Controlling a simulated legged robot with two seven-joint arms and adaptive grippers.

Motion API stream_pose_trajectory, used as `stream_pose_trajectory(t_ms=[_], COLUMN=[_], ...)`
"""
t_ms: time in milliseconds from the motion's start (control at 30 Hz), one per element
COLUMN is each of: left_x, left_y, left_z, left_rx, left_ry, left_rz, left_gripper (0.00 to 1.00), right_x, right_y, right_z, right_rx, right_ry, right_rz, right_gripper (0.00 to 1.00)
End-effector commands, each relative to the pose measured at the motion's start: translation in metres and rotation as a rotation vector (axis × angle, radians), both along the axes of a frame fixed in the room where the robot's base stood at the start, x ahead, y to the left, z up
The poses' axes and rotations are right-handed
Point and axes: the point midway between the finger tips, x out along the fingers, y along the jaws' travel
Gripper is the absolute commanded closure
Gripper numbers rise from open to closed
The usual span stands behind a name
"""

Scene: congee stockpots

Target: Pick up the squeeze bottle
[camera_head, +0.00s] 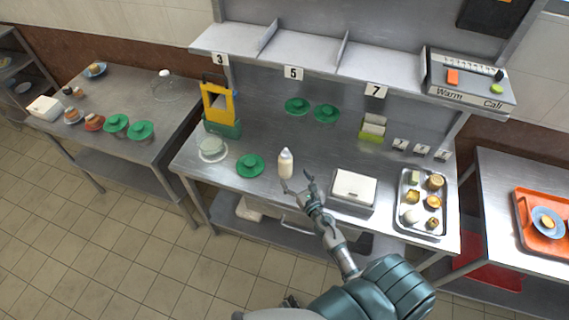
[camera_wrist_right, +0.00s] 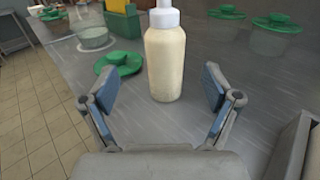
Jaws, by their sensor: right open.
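The squeeze bottle (camera_head: 286,164) stands upright on the metal worktop, near its front edge. It has a cream-coloured body and a white cap. In the right wrist view the squeeze bottle (camera_wrist_right: 165,58) stands just beyond my open fingers, roughly midway between them. My right gripper (camera_head: 298,183) is open and empty, just in front of the bottle. In the right wrist view its two fingers (camera_wrist_right: 158,90) are spread wide. I see no clear contact with the bottle. My left gripper is not in view.
A green lid (camera_head: 250,165) lies left of the bottle, with a clear bowl (camera_head: 212,149) beyond it. A white-topped box (camera_head: 354,187) stands to the right, beside a metal tray (camera_head: 405,221) of small items. A yellow-and-green stand (camera_head: 220,108) is behind left.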

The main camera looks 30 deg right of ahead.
Motion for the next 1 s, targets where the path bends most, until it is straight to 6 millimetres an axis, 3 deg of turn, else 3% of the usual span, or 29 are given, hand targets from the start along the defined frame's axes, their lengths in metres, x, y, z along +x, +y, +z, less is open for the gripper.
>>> stream_pose_trajectory(t_ms=[100, 367, 600, 933, 1000], left_x=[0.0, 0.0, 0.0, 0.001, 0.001], left_y=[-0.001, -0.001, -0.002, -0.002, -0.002], left_z=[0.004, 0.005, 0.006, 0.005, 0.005], left_rx=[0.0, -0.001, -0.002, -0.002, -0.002], left_ry=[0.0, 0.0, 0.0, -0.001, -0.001], left_rz=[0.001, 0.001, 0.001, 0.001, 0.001], left_gripper=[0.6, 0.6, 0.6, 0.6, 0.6], right_x=[0.024, 0.046, 0.082, 0.091, 0.091], right_y=[-0.002, -0.004, -0.009, -0.01, -0.01], right_z=[0.001, 0.0, 0.0, -0.001, -0.001], right_rx=[0.002, 0.003, 0.004, 0.003, 0.003], right_ry=[-0.001, 0.0, -0.001, 0.0, 0.0], right_rz=[-0.001, -0.002, -0.001, -0.001, -0.001], right_gripper=[0.12, 0.12, 0.12, 0.12, 0.27])
